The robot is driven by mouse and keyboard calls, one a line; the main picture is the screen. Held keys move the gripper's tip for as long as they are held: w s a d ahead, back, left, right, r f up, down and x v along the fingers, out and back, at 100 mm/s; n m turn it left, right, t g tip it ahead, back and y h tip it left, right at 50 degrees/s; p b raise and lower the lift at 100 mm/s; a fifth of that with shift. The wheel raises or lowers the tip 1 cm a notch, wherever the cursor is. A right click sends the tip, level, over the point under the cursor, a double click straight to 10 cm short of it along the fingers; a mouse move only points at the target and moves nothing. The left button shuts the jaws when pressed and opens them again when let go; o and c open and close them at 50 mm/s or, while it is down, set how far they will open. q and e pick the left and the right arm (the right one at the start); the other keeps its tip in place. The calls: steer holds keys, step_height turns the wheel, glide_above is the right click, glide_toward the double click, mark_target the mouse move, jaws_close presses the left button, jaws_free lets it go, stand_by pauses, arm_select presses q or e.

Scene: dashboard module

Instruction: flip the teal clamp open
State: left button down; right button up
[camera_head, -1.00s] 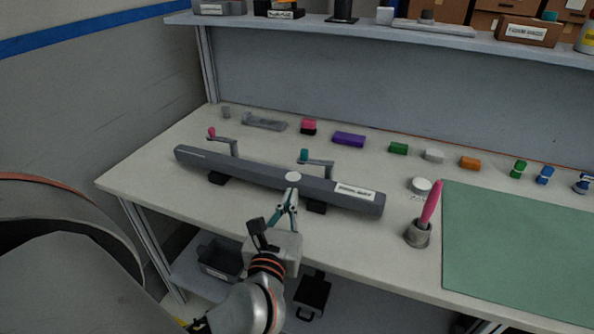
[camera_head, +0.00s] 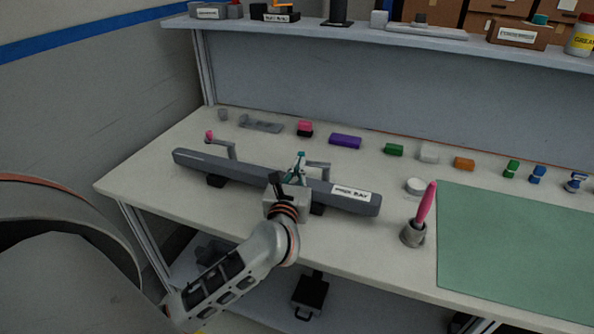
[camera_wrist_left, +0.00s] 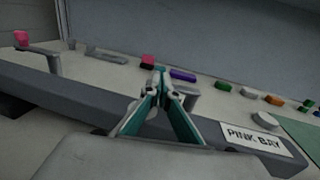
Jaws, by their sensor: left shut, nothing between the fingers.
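The teal clamp (camera_head: 319,165) sits on the right part of the long grey bar (camera_head: 240,175). Its grey arm shows just right of my left gripper (camera_head: 299,158). The gripper largely covers its teal tip in the head view. In the left wrist view the clamp's grey arm (camera_wrist_left: 192,97) shows behind the fingertips, and a bit of teal (camera_wrist_left: 159,68) shows at or just beyond them. My left gripper, with its teal-sided fingers, is shut and empty, over the bar right at the clamp. I cannot tell whether it touches the clamp. My right gripper is not in view.
A pink-tipped clamp (camera_head: 222,145) stands on the bar's left end. A label (camera_head: 350,193) reads PINK BAY. Behind lie purple (camera_head: 345,141) and other coloured blocks. A pink-handled tool stands in a grey cup (camera_head: 412,235) at right, beside a green mat (camera_head: 510,250).

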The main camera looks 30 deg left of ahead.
arm_select(q)
steer(key=shift+w+a+r, duration=0.25)
steer(key=shift+w+a, duration=0.5)
steer(key=shift+w, duration=0.1)
steer(key=shift+s+d+p, duration=0.1)
steer(key=shift+p, duration=0.2)
